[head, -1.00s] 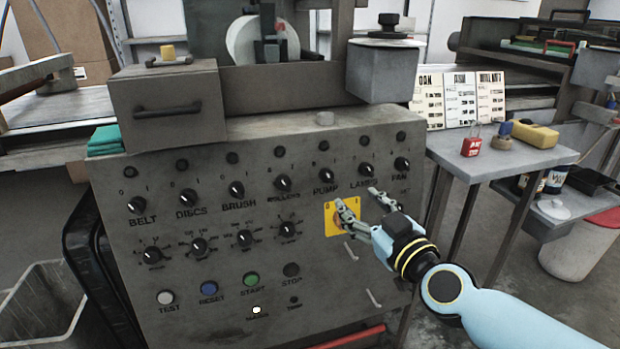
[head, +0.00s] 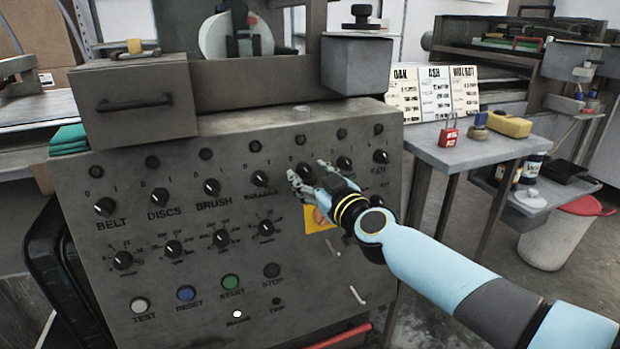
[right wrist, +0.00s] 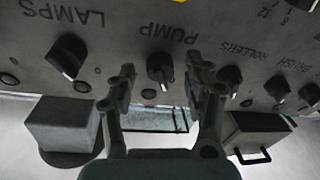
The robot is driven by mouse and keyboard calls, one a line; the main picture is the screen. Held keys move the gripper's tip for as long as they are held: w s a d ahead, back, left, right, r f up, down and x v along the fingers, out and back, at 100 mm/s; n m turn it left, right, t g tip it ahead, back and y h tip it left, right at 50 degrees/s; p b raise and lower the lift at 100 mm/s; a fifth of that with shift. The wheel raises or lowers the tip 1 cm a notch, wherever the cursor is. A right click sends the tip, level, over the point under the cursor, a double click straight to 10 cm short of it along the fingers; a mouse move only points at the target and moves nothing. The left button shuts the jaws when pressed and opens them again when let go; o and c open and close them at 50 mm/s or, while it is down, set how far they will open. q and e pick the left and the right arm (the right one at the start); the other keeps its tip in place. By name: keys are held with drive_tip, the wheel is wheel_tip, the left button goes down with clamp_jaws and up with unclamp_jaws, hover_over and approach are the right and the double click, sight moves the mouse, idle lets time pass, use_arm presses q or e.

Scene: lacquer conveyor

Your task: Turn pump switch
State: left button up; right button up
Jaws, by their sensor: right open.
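My left gripper is not in view.
The grey control panel (head: 100,290) carries several similar knobs. The rollers knob (head: 257,178) and lamps knob (head: 345,164) flank the pump switch closely. A yellow plate (head: 318,219) lies below the hand. A side table (head: 440,153) with a red padlock (head: 449,135) stands right.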

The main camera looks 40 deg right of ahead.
drive_tip(key=shift+w, duration=0.15)
drive_tip(key=shift+c, duration=0.4)
clamp_jaws()
